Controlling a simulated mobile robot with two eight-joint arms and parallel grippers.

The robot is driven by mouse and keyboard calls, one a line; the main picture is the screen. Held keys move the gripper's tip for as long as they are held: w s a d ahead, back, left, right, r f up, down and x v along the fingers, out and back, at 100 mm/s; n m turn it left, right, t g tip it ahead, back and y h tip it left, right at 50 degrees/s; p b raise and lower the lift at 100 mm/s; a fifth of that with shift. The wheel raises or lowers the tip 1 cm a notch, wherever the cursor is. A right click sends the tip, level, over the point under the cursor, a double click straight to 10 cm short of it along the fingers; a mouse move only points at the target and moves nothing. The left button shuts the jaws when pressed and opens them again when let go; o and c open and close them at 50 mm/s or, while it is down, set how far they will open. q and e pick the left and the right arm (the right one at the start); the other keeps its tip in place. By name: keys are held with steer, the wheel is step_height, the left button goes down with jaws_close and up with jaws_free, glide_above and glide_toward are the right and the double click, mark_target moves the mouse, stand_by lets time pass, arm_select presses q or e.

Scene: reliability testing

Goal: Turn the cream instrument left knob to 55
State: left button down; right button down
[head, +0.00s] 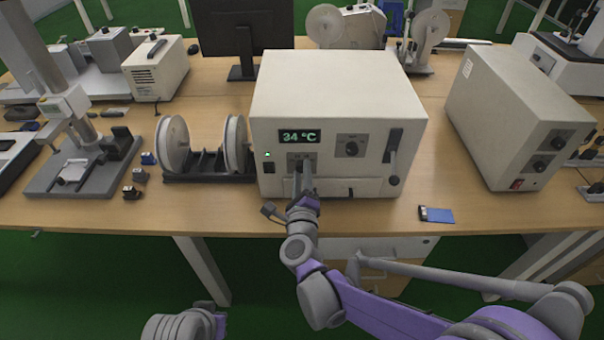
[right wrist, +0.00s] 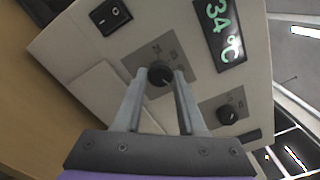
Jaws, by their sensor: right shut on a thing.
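The cream instrument (head: 335,90) stands on the table in the middle of the head view. Its green display (head: 300,136) reads 34 °C, and the display also shows in the right wrist view (right wrist: 219,32). My right gripper (head: 304,168) is at the front panel below the display. In the right wrist view its two fingers are shut on the black left knob (right wrist: 159,74), one on each side. The gripper hides this knob in the head view. The right knob (head: 351,147) is free. My left gripper is not clearly seen; only part of my left arm (head: 185,325) shows at the bottom.
A lever (head: 392,146) is on the instrument's right front, and a power switch (head: 268,168) on its left. A rack with white reels (head: 173,145) stands close on the left. A blue card-like object (head: 438,215) lies at the table's front edge. Another cream box (head: 515,110) stands right.

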steer(key=c, duration=0.5)
jaws_free()
steer(key=shift+s, duration=0.1)
steer(key=s, duration=1)
steer(key=shift+s, duration=0.35)
